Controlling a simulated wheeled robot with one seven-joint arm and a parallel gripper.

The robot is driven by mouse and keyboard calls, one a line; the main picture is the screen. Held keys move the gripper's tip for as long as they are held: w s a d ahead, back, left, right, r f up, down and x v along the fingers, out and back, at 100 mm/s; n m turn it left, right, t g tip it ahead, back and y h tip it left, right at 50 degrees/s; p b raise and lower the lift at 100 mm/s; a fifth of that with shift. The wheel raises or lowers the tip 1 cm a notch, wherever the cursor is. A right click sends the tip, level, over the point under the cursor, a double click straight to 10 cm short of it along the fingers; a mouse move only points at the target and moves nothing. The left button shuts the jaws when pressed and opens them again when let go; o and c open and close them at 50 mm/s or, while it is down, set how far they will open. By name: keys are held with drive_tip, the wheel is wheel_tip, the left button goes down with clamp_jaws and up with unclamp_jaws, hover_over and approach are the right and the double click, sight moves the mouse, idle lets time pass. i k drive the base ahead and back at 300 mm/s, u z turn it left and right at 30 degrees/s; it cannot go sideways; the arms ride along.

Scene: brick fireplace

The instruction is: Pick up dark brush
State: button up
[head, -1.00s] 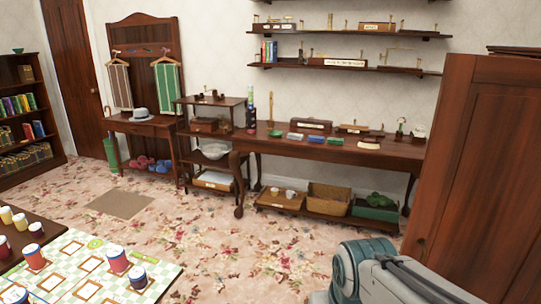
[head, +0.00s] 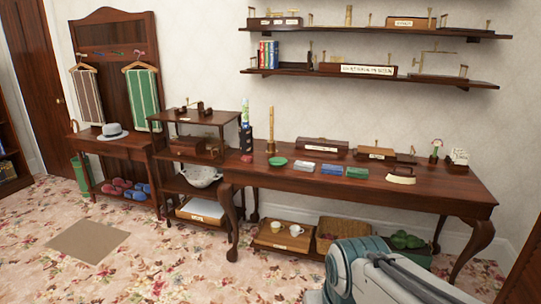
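No item can be clearly picked out as the dark brush at this size. Small goods stand on the long dark wooden table (head: 330,187) in the head view. Near its right part lies a pale curved piece (head: 401,179) with a dark part behind it; I cannot tell whether it is a brush. A dark reddish item (head: 247,158) lies at the table's left end, too small to identify. My grey and teal arm shows at the bottom right, in front of the table. My gripper is out of the picture.
Two wall shelves (head: 373,71) hang above the table. Baskets (head: 331,228) and a tray with cups (head: 282,237) sit below it. A small tiered stand (head: 206,117) and a coat stand (head: 118,75) are left. Flowered carpet (head: 190,265) is open in front, with a brown mat (head: 87,241).

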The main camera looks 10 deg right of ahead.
sight(399, 177)
drive_tip(key=i, duration=1.95)
drive_tip(key=z, duration=1.9)
drive_tip(key=i, duration=1.65)
